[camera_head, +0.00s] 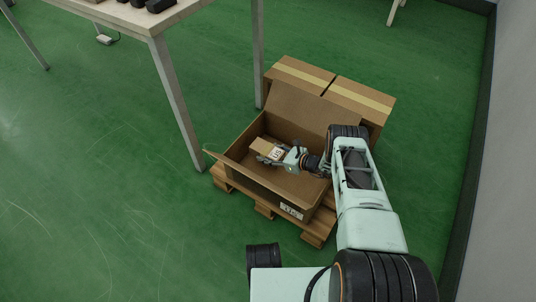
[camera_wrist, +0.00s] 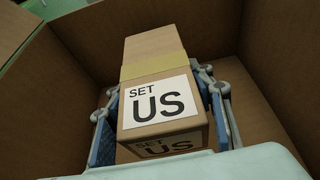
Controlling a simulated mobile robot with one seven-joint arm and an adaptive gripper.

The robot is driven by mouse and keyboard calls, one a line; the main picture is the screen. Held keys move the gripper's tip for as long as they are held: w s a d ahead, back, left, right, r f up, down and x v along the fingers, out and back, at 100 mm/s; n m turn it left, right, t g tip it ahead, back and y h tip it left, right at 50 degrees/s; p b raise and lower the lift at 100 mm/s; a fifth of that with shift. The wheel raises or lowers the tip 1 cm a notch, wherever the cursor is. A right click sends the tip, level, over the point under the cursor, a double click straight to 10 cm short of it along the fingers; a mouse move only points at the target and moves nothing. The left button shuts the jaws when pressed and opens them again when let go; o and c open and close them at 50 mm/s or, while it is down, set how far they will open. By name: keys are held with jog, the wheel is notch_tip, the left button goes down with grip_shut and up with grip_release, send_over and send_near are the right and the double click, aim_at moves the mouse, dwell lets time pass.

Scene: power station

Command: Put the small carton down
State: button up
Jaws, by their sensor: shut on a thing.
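The small carton (camera_head: 266,147) is brown with a white label and sits in my gripper (camera_head: 280,155), inside a larger open box (camera_head: 243,171). In the wrist view the small carton (camera_wrist: 163,103) shows a white label reading "SET US", and my gripper (camera_wrist: 160,108) has a finger on each side of it. My gripper is shut on it. The open box (camera_wrist: 254,88) has brown walls around the carton in the wrist view. I cannot tell whether the carton's underside touches the box floor.
The open box stands on a wooden pallet (camera_head: 264,210). Closed taped cartons (camera_head: 335,85) stand behind it. A table (camera_head: 150,22) with dark items is at the upper left. A grey wall (camera_head: 508,150) runs along the right. The green floor (camera_head: 90,190) at left is clear.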

aim_at(280, 156)
jog(key=shift+f, duration=0.55)
jog(key=o, duration=1.4)
jog(key=shift+o, duration=0.2)
jog(key=shift+r, duration=0.4)
jog(key=p+v, duration=0.4)
jog(key=v, duration=0.8)
jog(key=shift+r, duration=0.2)
